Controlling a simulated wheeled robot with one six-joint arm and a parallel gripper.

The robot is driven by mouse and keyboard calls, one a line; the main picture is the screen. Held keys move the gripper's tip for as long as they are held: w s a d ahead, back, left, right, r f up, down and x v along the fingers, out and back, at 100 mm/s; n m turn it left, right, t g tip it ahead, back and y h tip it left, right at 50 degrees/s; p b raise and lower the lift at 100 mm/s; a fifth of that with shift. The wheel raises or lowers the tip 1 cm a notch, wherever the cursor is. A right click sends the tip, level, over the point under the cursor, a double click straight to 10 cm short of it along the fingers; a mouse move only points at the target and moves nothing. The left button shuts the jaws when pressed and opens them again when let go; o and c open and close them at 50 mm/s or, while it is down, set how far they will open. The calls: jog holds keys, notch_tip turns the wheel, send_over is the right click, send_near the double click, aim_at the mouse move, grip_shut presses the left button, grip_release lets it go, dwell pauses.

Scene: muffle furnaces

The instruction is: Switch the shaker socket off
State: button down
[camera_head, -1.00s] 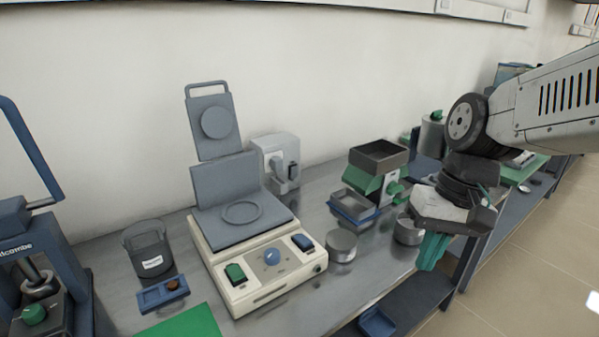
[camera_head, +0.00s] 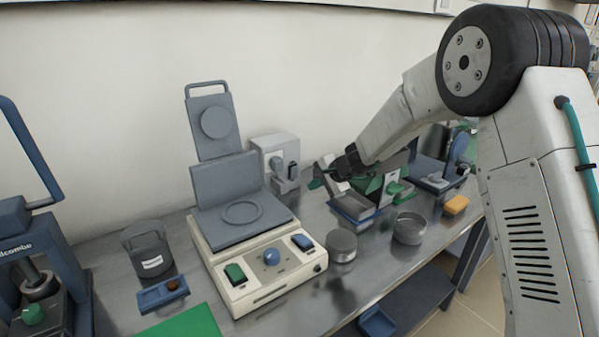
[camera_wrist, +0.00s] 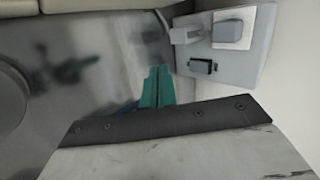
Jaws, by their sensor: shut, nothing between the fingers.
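A light grey socket box (camera_head: 272,150) stands on the bench against the wall, behind and right of the cream machine. It also shows at the upper right of the wrist view (camera_wrist: 240,65), with a small dark rocker switch (camera_wrist: 203,67), a grey plug-like block and a pale plate on its face. I cannot tell which way the rocker is tilted. My gripper (camera_head: 316,183) is shut and empty, just right of the box and apart from it. Its teal fingers (camera_wrist: 157,88) show together in the wrist view, left of the rocker.
The cream machine (camera_head: 262,290) with grey raised plates stands front left of the box. A green-and-grey device (camera_head: 393,187) and blue tray stand right of my gripper. Two round metal tins (camera_head: 342,245) (camera_head: 409,228) sit nearer the front. Some bare steel bench lies between.

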jog(key=w+r, duration=0.1)
jog(key=w+d+m+t, duration=0.1)
jog(key=w, duration=0.1)
jog(key=w+d+r+m+t+h, duration=0.1)
jog(key=w, duration=0.1)
jog(key=shift+r, duration=0.3)
send_near(294, 173)
jog(key=shift+x, duration=2.9)
